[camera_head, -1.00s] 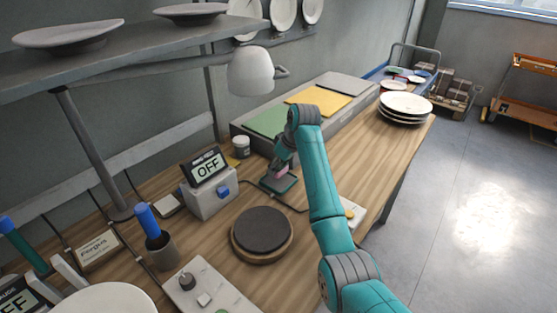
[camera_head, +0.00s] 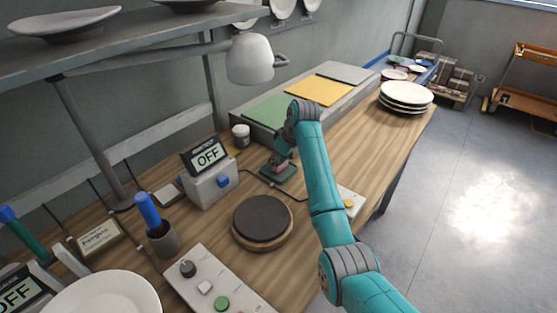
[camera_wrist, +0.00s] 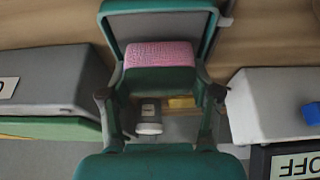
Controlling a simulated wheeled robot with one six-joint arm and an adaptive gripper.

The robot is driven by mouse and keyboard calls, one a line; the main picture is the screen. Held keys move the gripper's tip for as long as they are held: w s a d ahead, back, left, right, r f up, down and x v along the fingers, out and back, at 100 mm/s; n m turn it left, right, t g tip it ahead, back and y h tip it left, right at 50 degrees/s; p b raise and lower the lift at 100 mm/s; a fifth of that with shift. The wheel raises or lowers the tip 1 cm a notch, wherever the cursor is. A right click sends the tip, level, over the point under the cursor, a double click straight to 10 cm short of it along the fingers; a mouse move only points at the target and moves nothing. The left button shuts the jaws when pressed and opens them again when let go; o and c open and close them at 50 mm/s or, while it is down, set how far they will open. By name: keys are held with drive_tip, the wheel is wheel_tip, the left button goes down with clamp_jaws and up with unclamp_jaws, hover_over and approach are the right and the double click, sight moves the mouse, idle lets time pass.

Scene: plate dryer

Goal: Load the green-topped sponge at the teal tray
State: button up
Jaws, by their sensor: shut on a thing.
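The sponge (camera_wrist: 160,54) shows in the wrist view as a block with a pink layer and a green layer (camera_wrist: 160,78). My gripper (camera_wrist: 160,98) is shut on it, one finger on each side. The teal tray (camera_wrist: 211,30), with a raised rim and grey floor, lies behind the sponge in the wrist view. I cannot tell whether the sponge touches the tray.
An OFF display box (camera_head: 209,188) stands left of the tray, with a small jar (camera_head: 241,136) behind it. A round dark-topped plate stand (camera_head: 262,219) is in front. The long grey unit with coloured panels (camera_head: 321,90) is behind. A lamp (camera_head: 249,60) hangs above.

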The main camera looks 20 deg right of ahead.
drive_tip(key=shift+f, duration=0.55)
idle(0.9)
drive_tip(key=shift+r, duration=3.55)
